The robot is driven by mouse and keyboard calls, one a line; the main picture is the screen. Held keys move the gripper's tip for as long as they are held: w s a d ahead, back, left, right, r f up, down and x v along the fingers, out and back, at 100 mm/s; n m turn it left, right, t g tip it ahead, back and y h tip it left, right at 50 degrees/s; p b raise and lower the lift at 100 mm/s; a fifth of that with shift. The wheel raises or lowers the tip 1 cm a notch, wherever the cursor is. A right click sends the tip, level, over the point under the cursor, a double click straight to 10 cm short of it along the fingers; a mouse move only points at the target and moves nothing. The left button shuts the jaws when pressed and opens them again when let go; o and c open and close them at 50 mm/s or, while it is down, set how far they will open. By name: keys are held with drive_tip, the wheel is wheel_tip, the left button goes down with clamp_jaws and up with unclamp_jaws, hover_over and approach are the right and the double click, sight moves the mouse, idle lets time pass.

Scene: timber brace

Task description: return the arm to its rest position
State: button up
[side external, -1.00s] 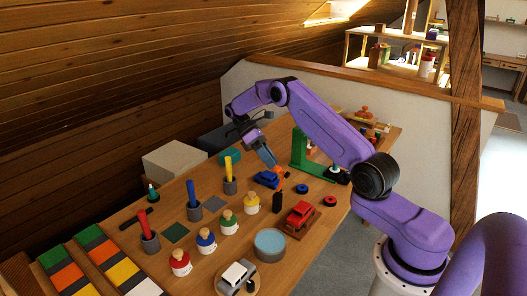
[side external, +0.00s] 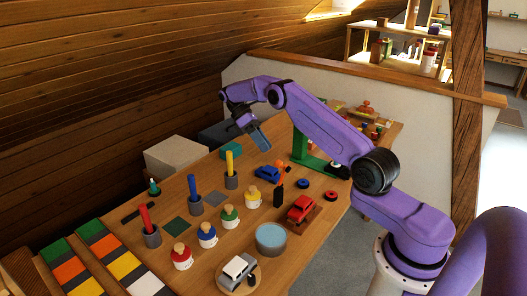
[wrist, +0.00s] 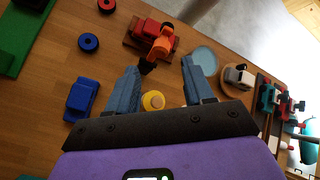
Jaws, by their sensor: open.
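My gripper (side external: 262,146) hangs above the table (side external: 330,205) in the side view, its blue-grey fingers pointing down and to the right. In the wrist view my gripper (wrist: 160,66) has its two fingers wide apart, with nothing held between them. A yellow-topped bottle (wrist: 153,101) shows below and between the fingers, apart from them. The blue toy car (side external: 268,174) stands on the table below and to the right of the gripper. My arm reaches out over the table from its base at the right.
A green stand (side external: 301,148) stands close to my forearm. A red car (side external: 301,208) sits on a wooden board. A pale box (side external: 176,155) and the wooden wall lie behind.

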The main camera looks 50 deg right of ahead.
drive_tip(key=s+a+r+n+t+h, duration=0.1)
drive_tip(key=s+a+r+n+t, duration=0.3)
drive_tip(key=a, duration=0.6)
drive_tip(key=s+a+r+m+t+h, duration=0.1)
drive_tip(key=s+a+r+t+h, duration=0.1)
drive_tip(key=s+a+r, duration=0.6)
drive_tip(key=s+a+f+n+t+y, duration=0.1)
drive_tip(key=s+f, duration=0.1)
drive_tip(key=s, duration=0.9)
drive_tip(key=s+a+f+n+t+y, duration=0.1)
drive_tip(key=s+a+f+t+y, duration=0.1)
drive_tip(key=s, duration=1)
drive_tip(key=shift+a+f, duration=0.15)
drive_tip(key=shift+w, duration=0.1)
